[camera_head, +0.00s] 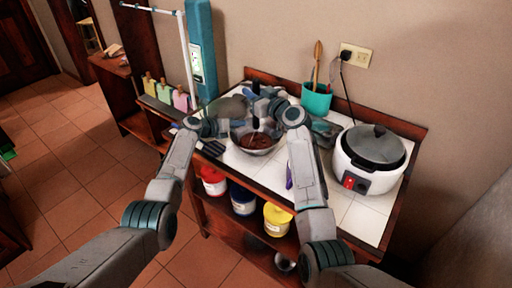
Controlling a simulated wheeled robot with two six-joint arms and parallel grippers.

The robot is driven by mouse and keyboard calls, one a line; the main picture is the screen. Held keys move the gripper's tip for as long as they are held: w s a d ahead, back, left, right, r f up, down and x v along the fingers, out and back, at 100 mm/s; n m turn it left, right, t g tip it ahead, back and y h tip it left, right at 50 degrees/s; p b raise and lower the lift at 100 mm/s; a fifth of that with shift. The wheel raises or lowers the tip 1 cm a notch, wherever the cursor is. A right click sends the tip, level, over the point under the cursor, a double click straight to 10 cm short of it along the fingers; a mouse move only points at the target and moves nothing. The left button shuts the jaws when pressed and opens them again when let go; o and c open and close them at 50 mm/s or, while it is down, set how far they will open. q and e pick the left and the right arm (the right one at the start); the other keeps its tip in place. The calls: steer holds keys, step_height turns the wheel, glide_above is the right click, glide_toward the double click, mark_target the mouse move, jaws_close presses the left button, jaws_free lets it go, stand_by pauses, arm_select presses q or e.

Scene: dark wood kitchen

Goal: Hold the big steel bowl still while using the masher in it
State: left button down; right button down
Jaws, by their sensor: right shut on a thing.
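The big steel bowl (262,151) stands on the white tiled counter top, with something reddish-brown inside. My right gripper (258,101) is above the bowl, shut on what looks like the masher (256,122), a thin upright shaft going down into the bowl. The masher's lower end is hidden in the contents. My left gripper (217,146) is low at the bowl's left side, by the rim. Its fingers are small and dark here, and I cannot tell whether they grip the rim.
A white cooker (369,160) with a dark lid stands to the right on the counter (270,176). A teal holder (316,99) with a wooden utensil stands at the back. Red, blue and yellow tubs (277,219) sit on the shelf below. Floor at left is open.

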steer(key=shift+f, duration=0.4)
steer(key=shift+r, duration=0.1)
steer(key=shift+r, duration=1.55)
steer(key=shift+f, duration=0.4)
steer(key=shift+f, duration=1.25)
steer(key=shift+r, duration=1.65)
